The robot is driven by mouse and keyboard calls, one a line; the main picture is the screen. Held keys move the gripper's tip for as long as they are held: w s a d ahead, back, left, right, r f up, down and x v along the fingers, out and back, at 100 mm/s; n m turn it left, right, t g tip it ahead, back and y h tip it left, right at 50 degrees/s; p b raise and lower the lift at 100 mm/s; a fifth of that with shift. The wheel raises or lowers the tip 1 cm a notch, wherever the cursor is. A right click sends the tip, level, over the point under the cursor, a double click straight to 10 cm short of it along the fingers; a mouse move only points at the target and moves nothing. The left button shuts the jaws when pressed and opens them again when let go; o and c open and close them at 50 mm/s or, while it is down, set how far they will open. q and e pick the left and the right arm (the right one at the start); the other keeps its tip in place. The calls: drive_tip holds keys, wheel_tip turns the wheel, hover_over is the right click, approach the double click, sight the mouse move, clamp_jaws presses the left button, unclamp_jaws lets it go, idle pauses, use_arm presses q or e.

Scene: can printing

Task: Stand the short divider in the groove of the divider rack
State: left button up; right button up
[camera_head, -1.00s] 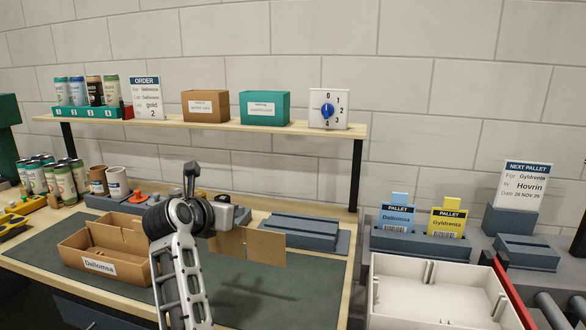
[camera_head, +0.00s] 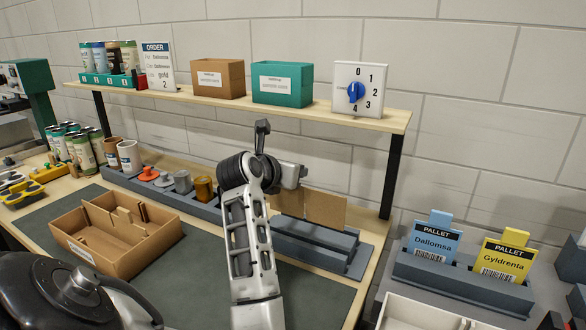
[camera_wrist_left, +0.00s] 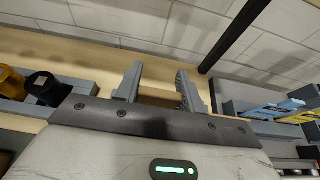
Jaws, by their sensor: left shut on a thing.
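The short divider (camera_head: 325,210) is a tan cardboard panel with a vertical line near its middle. My left gripper (camera_head: 298,180) is shut on its upper edge and holds it upright. In the left wrist view the two fingers (camera_wrist_left: 161,75) show with a tan strip between them. My arm hides the rack's left end. My right gripper is not in view.
An open cardboard carton (camera_head: 160,238) with a partition inside stands on the dark mat (camera_head: 50,205) at left. A grey holder (camera_head: 205,208) with cups and coloured pieces lies behind. A shelf (camera_head: 210,98) and its dark post (camera_head: 390,175) rise close behind the rack.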

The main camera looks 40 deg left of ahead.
sight(287, 208)
use_arm(q)
wheel_tip(287, 208, down, 5)
drive_tip(key=shift+r+b, duration=0.1)
drive_tip(key=shift+b, duration=0.6)
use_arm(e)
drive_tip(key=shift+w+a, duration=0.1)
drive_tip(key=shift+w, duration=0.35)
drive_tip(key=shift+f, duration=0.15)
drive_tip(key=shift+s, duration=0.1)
use_arm(q)
drive_tip(key=shift+p, duration=0.55)
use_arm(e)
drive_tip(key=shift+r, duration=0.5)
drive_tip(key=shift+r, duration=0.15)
use_arm(q)
drive_tip(key=shift+f, duration=0.35)
